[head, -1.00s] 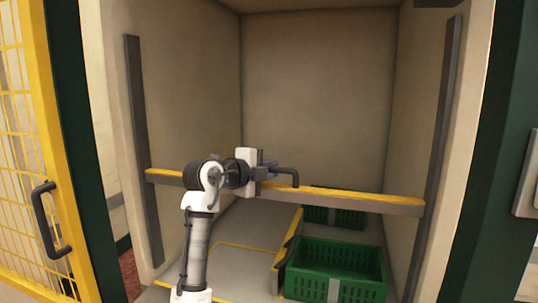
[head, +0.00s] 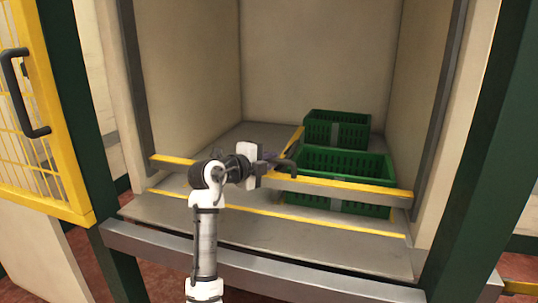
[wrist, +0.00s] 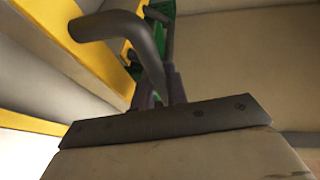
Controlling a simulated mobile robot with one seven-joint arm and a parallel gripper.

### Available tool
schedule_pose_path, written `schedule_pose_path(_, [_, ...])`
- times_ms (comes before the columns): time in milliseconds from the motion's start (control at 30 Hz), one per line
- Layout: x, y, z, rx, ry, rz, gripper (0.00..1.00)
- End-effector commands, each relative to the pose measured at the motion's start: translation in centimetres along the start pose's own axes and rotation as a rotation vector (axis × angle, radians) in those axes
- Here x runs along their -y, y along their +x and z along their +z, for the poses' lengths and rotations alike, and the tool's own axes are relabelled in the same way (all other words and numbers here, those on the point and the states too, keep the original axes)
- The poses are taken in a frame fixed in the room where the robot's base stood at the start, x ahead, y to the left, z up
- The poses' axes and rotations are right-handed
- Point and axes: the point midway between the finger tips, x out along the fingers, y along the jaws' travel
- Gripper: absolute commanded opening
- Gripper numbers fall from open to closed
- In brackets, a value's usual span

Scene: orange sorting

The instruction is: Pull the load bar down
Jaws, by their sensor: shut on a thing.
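The load bar (head: 345,187) is a grey beam with a yellow top edge. It spans the front of the compartment between two dark vertical rails, low above the floor sill. A dark bent handle (head: 290,165) is on the bar near its middle. My gripper (head: 270,163) is at this handle and shut on it. In the wrist view the dark handle (wrist: 112,25) curves down to my gripper (wrist: 165,92), whose fingers are partly hidden. The yellow face of the bar (wrist: 75,45) shows on the left there.
Two green crates stand behind the bar at the right: a near one (head: 345,163) and a far one (head: 337,120). A yellow mesh door (head: 40,120) with a black handle stands open at the left. Dark green posts flank the compartment.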

Motion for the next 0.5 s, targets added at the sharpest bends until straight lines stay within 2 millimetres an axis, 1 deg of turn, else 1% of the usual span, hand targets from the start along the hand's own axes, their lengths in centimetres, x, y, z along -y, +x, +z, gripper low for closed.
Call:
schedule_pose_path(33, [-0.69,0.1,0.02,-0.001,0.0,0.0,0.0])
schedule_pose_path(100, [-0.97,0.15,0.04,0.0,0.0,-0.001,0.0])
schedule_pose_path(500, [-1.47,0.25,0.08,-0.001,-0.002,0.006,0.0])
